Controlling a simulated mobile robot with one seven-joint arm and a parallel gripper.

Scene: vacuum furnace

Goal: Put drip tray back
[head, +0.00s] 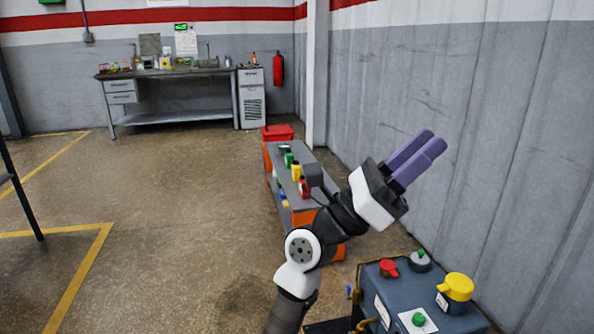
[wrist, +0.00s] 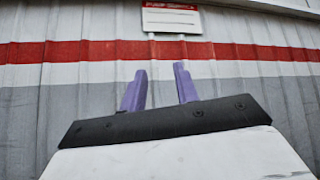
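My gripper (head: 433,140) is raised in the air at the right of the head view, in front of the grey wall, with its purple fingers pointing up and right. In the wrist view my gripper (wrist: 159,70) shows its two fingers apart with nothing between them. I cannot pick out a drip tray for certain. A dark flat piece (head: 328,326) at the bottom edge of the head view, beside the blue-grey machine, is cut off, and I cannot tell what it is.
The blue-grey machine (head: 388,306), with red, green and yellow fittings, stands at lower right. A low cart (head: 315,161) with bottles and a red bin (head: 277,132) are behind my arm. A workbench (head: 180,118) stands at the back wall.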

